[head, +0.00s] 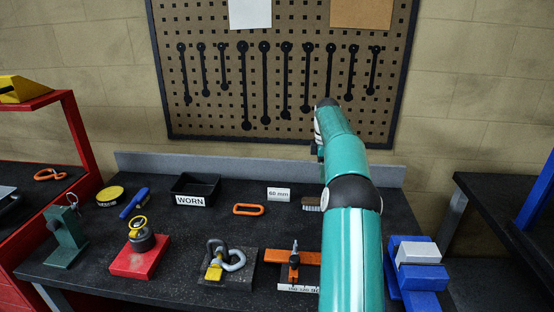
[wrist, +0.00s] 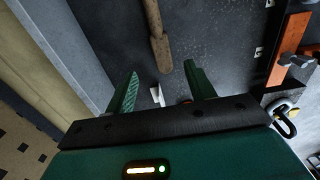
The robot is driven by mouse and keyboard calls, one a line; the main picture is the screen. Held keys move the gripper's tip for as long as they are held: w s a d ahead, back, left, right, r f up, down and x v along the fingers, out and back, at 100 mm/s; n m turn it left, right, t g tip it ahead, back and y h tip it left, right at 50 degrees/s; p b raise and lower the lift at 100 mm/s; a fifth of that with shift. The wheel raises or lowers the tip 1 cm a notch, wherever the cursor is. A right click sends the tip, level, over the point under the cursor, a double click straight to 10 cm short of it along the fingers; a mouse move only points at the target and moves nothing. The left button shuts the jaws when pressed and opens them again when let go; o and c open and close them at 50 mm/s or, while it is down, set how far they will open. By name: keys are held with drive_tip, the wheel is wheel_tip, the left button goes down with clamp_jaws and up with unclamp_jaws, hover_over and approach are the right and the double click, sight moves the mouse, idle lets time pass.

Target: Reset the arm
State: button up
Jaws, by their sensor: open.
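My arm, teal with dark joints, rises from the bottom of the head view to in front of the pegboard. My gripper is mostly hidden behind the arm there; in the wrist view my gripper (wrist: 162,70) shows two green fingers spread apart with nothing held between them. The fingers point over the dark bench top (wrist: 222,35). A brush with a wooden handle (wrist: 157,38) lies beyond the fingertips, apart from them; its bristles show beside my arm in the head view (head: 314,207).
The bench holds a black WORN bin (head: 195,186), an orange ring (head: 249,210), a 60 mm card (head: 279,194), a shackle stand (head: 225,265), an orange clamp fixture (head: 292,263), a red block (head: 140,258) and a blue vise (head: 418,275). A pegboard (head: 230,90) stands behind.

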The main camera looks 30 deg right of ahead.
drive_tip(key=a+r+m+t, duration=0.1)
drive_tip(key=a+r, duration=0.3)
drive_tip(key=a, duration=0.3)
drive_tip(key=a+r+m+h, duration=0.1)
drive_tip(key=a+r, duration=0.3)
drive_tip(key=a, duration=0.3)
drive_tip(key=a+r+t, duration=0.1)
drive_tip(key=a+r, duration=0.3)
drive_tip(key=a, duration=0.3)
drive_tip(key=s+a+r+m+t, duration=0.1)
drive_tip(key=s+a+r+m, duration=0.2)
drive_tip(key=s+a, duration=0.85)
drive_tip(key=s+a+f+m+t, duration=0.1)
drive_tip(key=s+a+f+m, duration=0.1)
drive_tip(key=s+a+f, duration=0.2)
drive_tip(key=s+a+f+m+t+y, duration=0.1)
drive_tip(key=s+a+f+m, duration=0.2)
drive_tip(key=s+a, duration=0.6)
drive_tip(key=s+f, duration=0.2)
drive_tip(key=s, duration=0.2)
drive_tip(key=shift+s+a+t, duration=0.25)
drive_tip(key=shift+t, duration=0.15)
drive_tip(key=c, duration=0.4)
drive_tip(key=shift+s, duration=0.1)
